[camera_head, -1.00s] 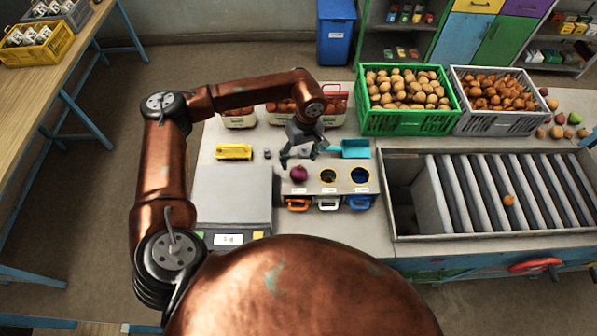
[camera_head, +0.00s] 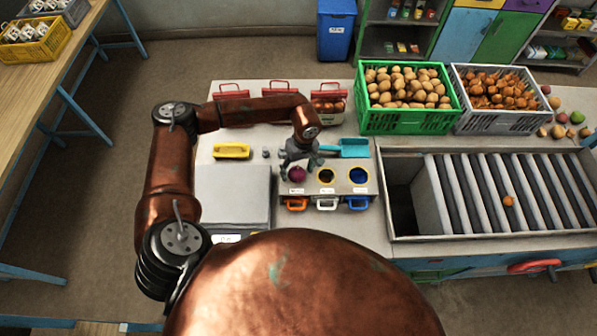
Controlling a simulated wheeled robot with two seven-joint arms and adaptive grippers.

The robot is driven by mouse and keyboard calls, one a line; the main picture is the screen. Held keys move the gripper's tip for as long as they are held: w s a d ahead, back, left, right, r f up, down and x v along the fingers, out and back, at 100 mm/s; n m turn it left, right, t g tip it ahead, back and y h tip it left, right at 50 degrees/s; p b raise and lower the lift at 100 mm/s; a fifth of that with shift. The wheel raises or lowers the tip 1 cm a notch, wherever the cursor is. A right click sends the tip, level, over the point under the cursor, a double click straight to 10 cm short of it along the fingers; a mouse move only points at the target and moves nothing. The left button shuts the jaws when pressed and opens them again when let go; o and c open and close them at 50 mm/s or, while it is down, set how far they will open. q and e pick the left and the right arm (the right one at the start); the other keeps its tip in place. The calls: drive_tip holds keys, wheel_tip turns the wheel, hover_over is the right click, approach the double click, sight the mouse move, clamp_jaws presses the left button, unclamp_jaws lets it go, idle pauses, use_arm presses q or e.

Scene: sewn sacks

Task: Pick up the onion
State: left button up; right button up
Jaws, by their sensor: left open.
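A small orange-brown onion-like bulb (camera_head: 508,201) lies on the rollers at the right. My right gripper is not in view.
A blue scoop (camera_head: 352,148) lies right of the gripper and a yellow tool (camera_head: 231,151) to its left. A scale (camera_head: 233,190) stands at the left. A green crate (camera_head: 408,122) of potatoes and a grey crate (camera_head: 492,123) of onions stand behind.

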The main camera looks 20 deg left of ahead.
use_arm(q)
drive_tip(key=shift+c, duration=0.4)
drive_tip(key=c, duration=1.4)
drive_tip(key=shift+o, duration=0.2)
